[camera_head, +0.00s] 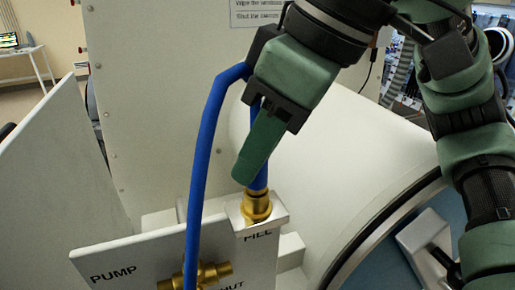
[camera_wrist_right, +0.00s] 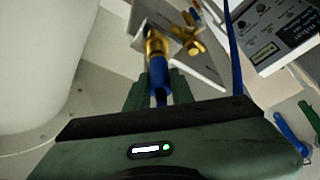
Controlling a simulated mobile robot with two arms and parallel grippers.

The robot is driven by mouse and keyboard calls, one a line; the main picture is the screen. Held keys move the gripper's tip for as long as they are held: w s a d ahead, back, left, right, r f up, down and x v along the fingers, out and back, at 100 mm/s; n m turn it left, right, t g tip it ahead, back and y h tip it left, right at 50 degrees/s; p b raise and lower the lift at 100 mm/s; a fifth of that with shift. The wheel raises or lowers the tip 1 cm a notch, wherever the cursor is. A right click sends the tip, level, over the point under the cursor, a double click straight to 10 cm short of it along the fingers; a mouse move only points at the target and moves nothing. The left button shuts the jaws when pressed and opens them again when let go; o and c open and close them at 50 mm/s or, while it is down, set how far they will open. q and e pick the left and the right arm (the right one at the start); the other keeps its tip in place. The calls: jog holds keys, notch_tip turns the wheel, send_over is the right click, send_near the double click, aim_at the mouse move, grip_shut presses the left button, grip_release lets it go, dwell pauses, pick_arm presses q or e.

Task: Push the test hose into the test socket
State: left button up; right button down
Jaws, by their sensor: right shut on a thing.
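My right gripper (camera_head: 252,172) points down and is shut on the blue hose (camera_head: 203,150) near its end. The hose end points down at a brass socket (camera_head: 257,206) on a small light block marked FILL. In the right wrist view the held hose (camera_wrist_right: 158,78) lies in line with the brass socket (camera_wrist_right: 156,45), and their ends appear to meet. I cannot tell how deep the hose sits. The near finger hides part of the hose in the head view. My left gripper is not in view.
A panel (camera_head: 130,262) marked PUMP carries a brass valve (camera_head: 207,274) in front of the socket. The hose loops left and runs down across this panel. A white curved housing (camera_head: 335,150) stands at right, and a pale upright wall (camera_head: 160,100) stands behind.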

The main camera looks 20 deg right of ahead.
jog(key=shift+f, duration=0.3)
jog(key=c, duration=1.1)
grip_release()
jog(key=shift+s, duration=0.1)
jog(key=shift+c, duration=0.2)
